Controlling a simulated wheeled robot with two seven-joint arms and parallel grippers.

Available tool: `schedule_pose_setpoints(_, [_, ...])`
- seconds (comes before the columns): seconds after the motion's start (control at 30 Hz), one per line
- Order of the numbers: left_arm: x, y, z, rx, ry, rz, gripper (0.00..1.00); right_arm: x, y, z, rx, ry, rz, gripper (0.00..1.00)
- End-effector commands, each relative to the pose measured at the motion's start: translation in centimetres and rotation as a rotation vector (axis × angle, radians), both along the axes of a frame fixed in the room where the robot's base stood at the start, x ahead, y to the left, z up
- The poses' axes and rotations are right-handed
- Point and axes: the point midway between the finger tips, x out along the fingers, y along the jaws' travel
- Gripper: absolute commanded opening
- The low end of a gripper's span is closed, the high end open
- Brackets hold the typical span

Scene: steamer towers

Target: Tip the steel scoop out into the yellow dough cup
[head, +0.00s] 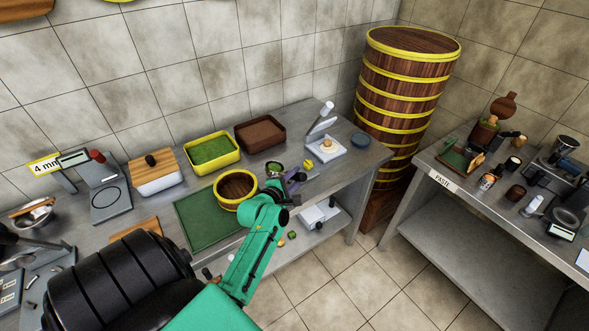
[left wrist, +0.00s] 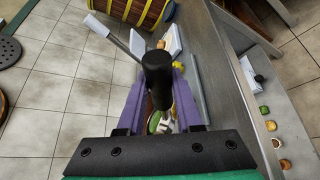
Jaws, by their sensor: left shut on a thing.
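My left gripper (head: 292,186), with purple fingers, is over the steel table's front part. It is shut on the black handle (left wrist: 158,72) of what appears to be the steel scoop. In the head view, a small round steel-rimmed bowl (head: 275,168) with green inside shows just beyond the fingers, probably the scoop's bowl. A small yellow thing (head: 308,164), likely the yellow dough cup, stands just right of the fingers. Its inside is too small to read. In the left wrist view the handle and fingers hide most of what is below. My right gripper is not in view.
A yellow-rimmed wooden steamer basket (head: 236,202) and a green mat (head: 203,233) lie left of the gripper. A yellow tray with green filling (head: 212,151) and a brown tray (head: 260,135) stand behind. A white scale (head: 325,150) stands right; a steamer tower (head: 402,90) rises beyond.

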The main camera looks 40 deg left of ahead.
Motion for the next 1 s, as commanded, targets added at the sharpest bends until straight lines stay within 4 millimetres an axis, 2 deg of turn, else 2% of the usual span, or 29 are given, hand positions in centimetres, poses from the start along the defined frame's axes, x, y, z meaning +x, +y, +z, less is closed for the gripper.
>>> schedule_pose_setpoints(0.03, [0.1, 0.0, 0.7, 0.005, 0.012, 0.002, 0.0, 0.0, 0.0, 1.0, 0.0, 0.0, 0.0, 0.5])
schedule_pose_setpoints(0.27, [0.5, -0.1, 0.9, 0.027, 0.081, 0.001, 0.0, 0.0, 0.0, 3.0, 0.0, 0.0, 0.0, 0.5])
schedule_pose_setpoints(0.53, [3.0, -1.0, 0.0, 0.143, 0.439, -0.001, 0.0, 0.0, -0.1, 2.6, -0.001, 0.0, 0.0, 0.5])
schedule_pose_setpoints(1.0, [2.6, -0.8, -0.2, 0.148, 0.444, 0.001, 0.0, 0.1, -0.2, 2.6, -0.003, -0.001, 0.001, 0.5])
